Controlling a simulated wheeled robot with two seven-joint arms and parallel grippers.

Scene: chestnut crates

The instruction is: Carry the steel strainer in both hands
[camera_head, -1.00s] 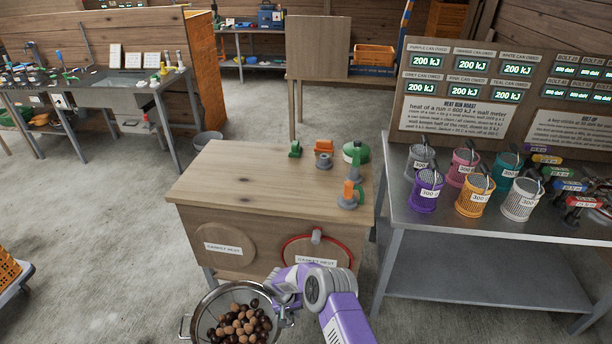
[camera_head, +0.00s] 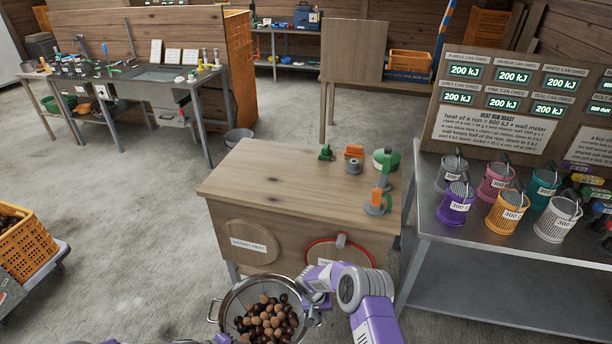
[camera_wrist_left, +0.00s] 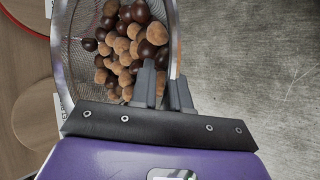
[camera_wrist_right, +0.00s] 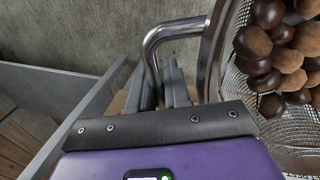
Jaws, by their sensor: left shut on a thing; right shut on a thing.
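The steel strainer (camera_head: 229,312) is a round mesh bowl at the bottom of the head view, roughly level. It holds many dark and light brown chestnuts (camera_head: 266,318). My right gripper (camera_head: 314,316) is at its right side; in the right wrist view the fingers (camera_wrist_right: 172,90) are shut on the strainer's looped handle. My left gripper is hidden at the bottom of the head view, where only bits of the purple arm show. In the left wrist view its fingers (camera_wrist_left: 163,88) are shut at the strainer's rim (camera_wrist_left: 178,45); the exact grip is partly hidden.
A wooden cabinet (camera_head: 290,185) with gasket labels stands just ahead. A steel table (camera_head: 480,240) with several colored cans is to the right. An orange crate (camera_head: 25,250) on a dolly is at the left. A sink bench (camera_head: 150,80) stands far left. The floor between is clear.

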